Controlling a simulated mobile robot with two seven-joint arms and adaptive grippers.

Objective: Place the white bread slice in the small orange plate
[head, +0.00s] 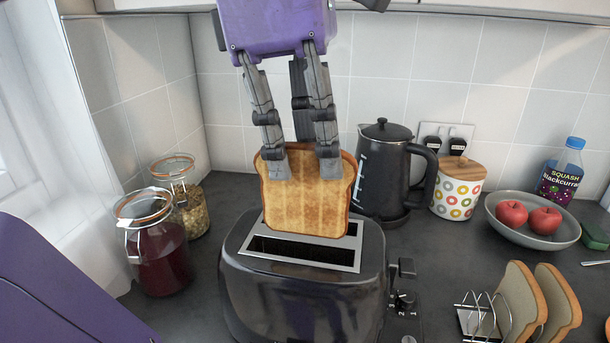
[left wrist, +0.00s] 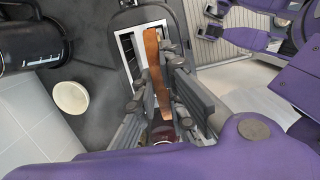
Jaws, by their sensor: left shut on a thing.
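My left gripper (head: 302,165) comes down from the top of the head view, shut on a golden-brown toasted bread slice (head: 305,205). The slice stands upright at the toaster's rear slot; I cannot tell whether its lower edge is inside. In the left wrist view the slice (left wrist: 157,70) shows edge-on between the fingers (left wrist: 163,110). Two pale bread slices with brown crusts (head: 523,300) stand in a wire rack (head: 483,318) at the lower right. An orange edge shows at the far right border; I cannot tell whether it is the small plate.
The black toaster (head: 300,300) stands under the slice. A dark kettle (head: 383,175), a dotted jar (head: 458,190) and a grey bowl (head: 535,237) with apples stand behind and right. Two glass jars (head: 160,258) stand left. Some counter is free between toaster and bowl.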

